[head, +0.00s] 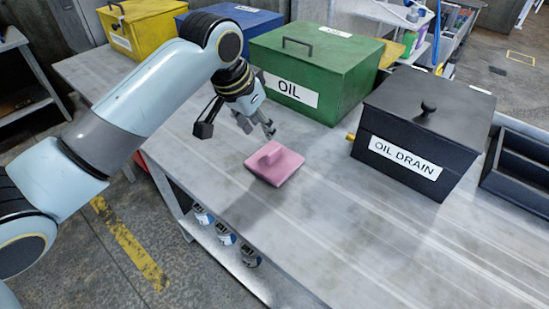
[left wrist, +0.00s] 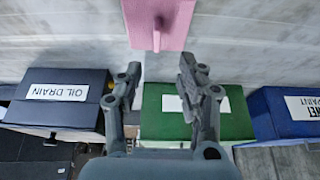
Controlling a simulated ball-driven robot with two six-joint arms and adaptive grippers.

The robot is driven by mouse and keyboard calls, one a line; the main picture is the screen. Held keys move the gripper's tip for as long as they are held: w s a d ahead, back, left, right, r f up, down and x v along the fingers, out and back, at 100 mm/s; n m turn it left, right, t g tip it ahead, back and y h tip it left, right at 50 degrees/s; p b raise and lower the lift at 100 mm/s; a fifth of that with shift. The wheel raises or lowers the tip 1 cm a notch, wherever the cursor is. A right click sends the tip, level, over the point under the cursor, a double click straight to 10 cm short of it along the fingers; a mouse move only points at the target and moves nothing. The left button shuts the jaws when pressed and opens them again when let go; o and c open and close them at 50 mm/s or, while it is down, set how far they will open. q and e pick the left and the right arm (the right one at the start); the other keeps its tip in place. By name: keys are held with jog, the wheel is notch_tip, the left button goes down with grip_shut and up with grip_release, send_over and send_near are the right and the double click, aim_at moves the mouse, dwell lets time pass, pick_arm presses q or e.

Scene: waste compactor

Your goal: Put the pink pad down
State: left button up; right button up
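The pink pad (head: 283,171) is a flat square with a raised handle on top. It appears to lie on the grey metal table (head: 350,235), in front of the green OIL box. In the left wrist view the pad (left wrist: 176,22) is at the top centre, partly cut off, with its handle pointing toward my gripper. My left gripper (head: 257,127) is just behind the pad and apart from it. In the left wrist view my left gripper's fingers (left wrist: 161,72) are spread with nothing between them. My right gripper is not in view.
The green OIL box (head: 325,72) stands behind the pad. The black OIL DRAIN box (head: 400,155) is to the right, with a black open tray (head: 520,180) beyond it. Yellow (head: 145,30) and blue (head: 225,20) boxes stand at the back. The table's front is clear.

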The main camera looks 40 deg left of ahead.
aim_at(274, 150)
pick_arm(q)
jog(key=x, duration=1)
jog(key=shift+d+f, duration=0.15)
jog(key=shift+d, duration=0.15)
grip_shut()
